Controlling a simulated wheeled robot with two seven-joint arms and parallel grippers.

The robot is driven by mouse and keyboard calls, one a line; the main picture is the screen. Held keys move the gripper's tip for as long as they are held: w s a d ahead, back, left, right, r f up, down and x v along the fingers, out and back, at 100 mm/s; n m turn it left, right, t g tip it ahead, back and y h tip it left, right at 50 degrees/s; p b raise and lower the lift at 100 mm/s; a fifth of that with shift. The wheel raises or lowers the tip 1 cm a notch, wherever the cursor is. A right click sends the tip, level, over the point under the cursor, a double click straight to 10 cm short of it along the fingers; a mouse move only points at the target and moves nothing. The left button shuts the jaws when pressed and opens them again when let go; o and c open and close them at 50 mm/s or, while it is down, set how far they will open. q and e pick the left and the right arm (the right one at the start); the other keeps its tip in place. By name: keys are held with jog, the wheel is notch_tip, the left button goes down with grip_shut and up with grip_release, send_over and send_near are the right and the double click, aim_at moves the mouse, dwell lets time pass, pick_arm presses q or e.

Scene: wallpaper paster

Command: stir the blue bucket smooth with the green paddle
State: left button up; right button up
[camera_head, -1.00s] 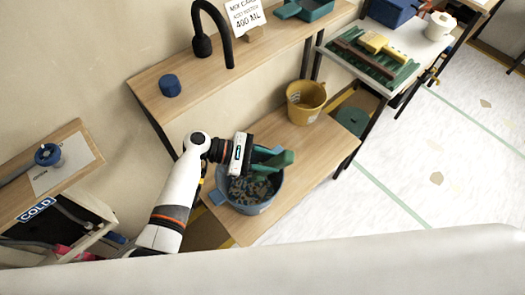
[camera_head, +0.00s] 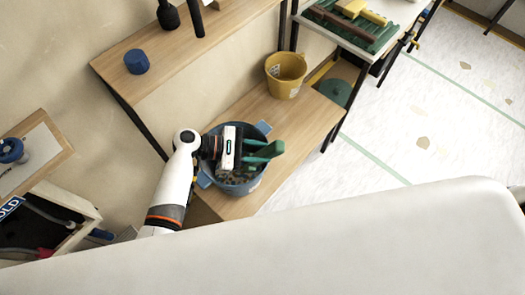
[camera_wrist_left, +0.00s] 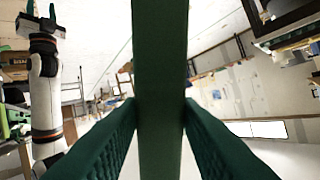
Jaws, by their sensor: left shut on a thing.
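The blue bucket (camera_head: 240,189) stands on the low wooden bench in the head view, with a lumpy grey mix (camera_head: 231,178) inside. My left gripper (camera_head: 262,151) is over the bucket and covers much of its opening. It is shut on the green paddle, whose shaft (camera_wrist_left: 160,80) runs upright between the dark green fingers in the left wrist view. In the head view the green paddle and fingers overlap, and the paddle's lower end cannot be made out. My right gripper (camera_wrist_left: 41,14) shows at the upper left of the left wrist view, its fingers apart and empty.
A yellow bucket (camera_head: 287,78) stands farther back on the same bench (camera_head: 304,118). A wooden shelf (camera_head: 180,52) with a blue container (camera_head: 137,61) runs along the wall. A table with green and yellow tools (camera_head: 352,22) is at top right. Open floor lies to the right.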

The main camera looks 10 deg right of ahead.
pick_arm(q)
jog(key=b, duration=0.9)
send_over(245, 166)
jog(key=s+d, duration=0.2)
jog(key=s, duration=0.1)
jog(key=f, duration=1)
jog(key=shift+w+a, duration=0.1)
jog(key=shift+w, duration=0.1)
jog(key=f+b, duration=0.2)
jog(key=w+a+f+b, duration=0.1)
jog(key=f+b, duration=0.1)
jog(key=w+f+b, duration=0.1)
jog(key=f+b, duration=0.1)
jog(key=shift+w+a+f, duration=0.2)
jog(key=shift+a+f, duration=0.15)
jog(key=shift+f, duration=0.05)
jog(key=shift+w+a+f+b, duration=0.15)
jog(key=shift+w+f+b, duration=0.05)
jog(key=shift+f+b, duration=0.3)
jog(key=shift+w+a+f+b, duration=0.15)
jog(key=shift+f+b, duration=0.25)
jog(key=shift+b, duration=0.2)
